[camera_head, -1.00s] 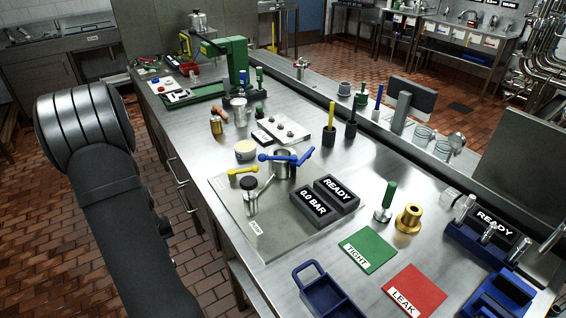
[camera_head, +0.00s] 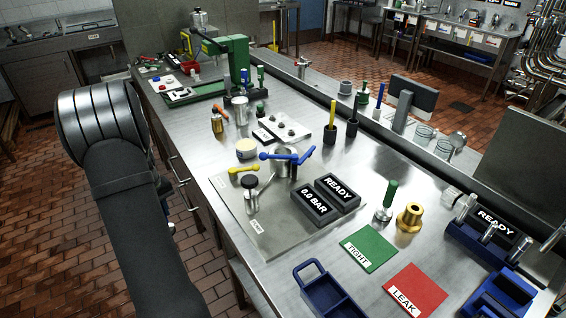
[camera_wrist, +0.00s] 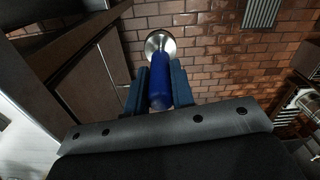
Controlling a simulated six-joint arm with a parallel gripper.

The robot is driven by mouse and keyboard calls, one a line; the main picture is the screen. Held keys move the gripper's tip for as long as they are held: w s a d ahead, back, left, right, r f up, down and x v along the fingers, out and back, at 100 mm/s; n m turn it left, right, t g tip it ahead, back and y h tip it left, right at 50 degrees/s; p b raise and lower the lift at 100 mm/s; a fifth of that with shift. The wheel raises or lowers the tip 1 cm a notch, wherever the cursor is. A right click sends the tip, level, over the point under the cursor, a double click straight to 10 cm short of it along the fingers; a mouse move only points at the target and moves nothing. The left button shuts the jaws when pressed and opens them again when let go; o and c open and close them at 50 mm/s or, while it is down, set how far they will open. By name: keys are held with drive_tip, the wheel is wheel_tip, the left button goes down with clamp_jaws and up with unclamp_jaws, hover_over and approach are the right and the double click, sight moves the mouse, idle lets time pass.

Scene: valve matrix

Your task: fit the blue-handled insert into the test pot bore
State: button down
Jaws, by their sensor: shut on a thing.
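My gripper (camera_wrist: 160,90) is shut on the blue handle of the insert (camera_wrist: 160,92). The wrist view shows the handle between the two fingers, with a round metal head (camera_wrist: 160,44) beyond them, above the brick-tiled floor. In the head view my arm is at the left, off the bench, and the gripper cannot be made out. A metal pot (camera_head: 283,168) with blue lever arms on top, apparently the test pot, stands on the grey plate mid-bench. Its bore cannot be seen clearly. The insert is well apart from it.
Two black display blocks (camera_head: 325,201) sit right of the pot. A yellow lever (camera_head: 243,170) and a black-topped metal part (camera_head: 250,187) are close to its left. A green-handled insert (camera_head: 388,198) and a brass fitting (camera_head: 410,217) stand farther right. A blue tray (camera_head: 325,296) is at the front.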

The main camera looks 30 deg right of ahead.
drive_tip(key=w+d+r+n, duration=0.1)
drive_tip(key=w+d+r, duration=0.4)
drive_tip(key=d+r, duration=0.4)
drive_tip(key=w+d+r+n, duration=0.1)
drive_tip(key=w+d+r, duration=0.5)
drive_tip(key=r, duration=0.5)
drive_tip(key=s+d+r+m, duration=0.35)
drive_tip(key=s+d, duration=0.55)
drive_tip(key=d, duration=0.4)
drive_tip(key=s+d+r+m, duration=0.3)
drive_tip(key=s+d+r, duration=0.1)
drive_tip(key=s+d, duration=0.75)
wheel_tip(320, 180, down, 9)
drive_tip(key=w+d, duration=0.1)
drive_tip(key=shift+w+f, duration=0.15)
drive_tip(key=shift+w, duration=0.1)
drive_tip(key=shift+d+f, duration=0.1)
drive_tip(key=shift+f, duration=0.05)
drive_tip(key=c, duration=1.2)
unclamp_jaws()
drive_tip(key=shift+c, duration=0.2)
